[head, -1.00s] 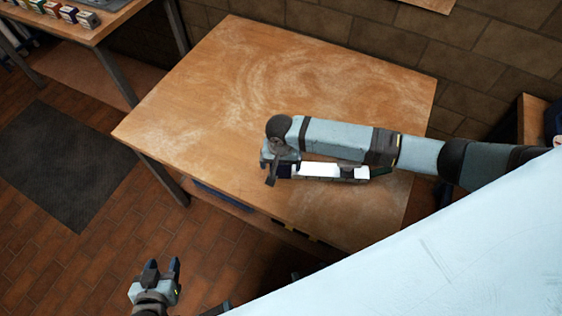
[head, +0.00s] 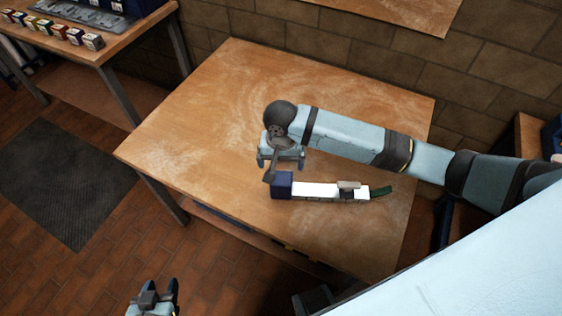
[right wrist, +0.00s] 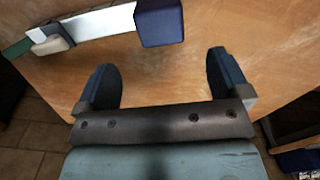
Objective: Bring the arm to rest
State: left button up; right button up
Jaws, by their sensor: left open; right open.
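My right gripper (head: 281,165) is open and empty over the wooden table (head: 205,110). Its two dark fingers stand wide apart in the right wrist view (right wrist: 161,65), with only tabletop between them. A long white bar (head: 315,190) lies on the table, with a dark blue block (head: 282,185) at its left end, a grey piece on top and a green right end. In the right wrist view the bar (right wrist: 100,24) and the blue block (right wrist: 160,23) lie beyond the fingers, apart from them. My left gripper (head: 160,287) is open and empty, low at the picture's bottom edge.
A second table (head: 118,40) at the upper left holds a grey tray (head: 85,12) and several small coloured boxes (head: 60,32). A dark mat (head: 65,170) lies on the tiled floor. A brick wall (head: 320,40) stands behind. The table's left and back parts are clear.

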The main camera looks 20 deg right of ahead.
dwell(0.3)
jog(key=s+a+f+n+t+y+p, duration=0.3)
jog(key=s+a+n+t+y+p, duration=0.15)
jog(key=s+a, duration=0.2)
jog(key=s+d+r+n+t+h+p, duration=0.1)
jog(key=s+d+n+t, duration=0.3)
jog(key=s, duration=0.6)
jog(key=shift+s+d+r+t+p, duration=0.2)
jog(key=shift+d+t+p, duration=0.85)
jog(key=shift+d, duration=0.85)
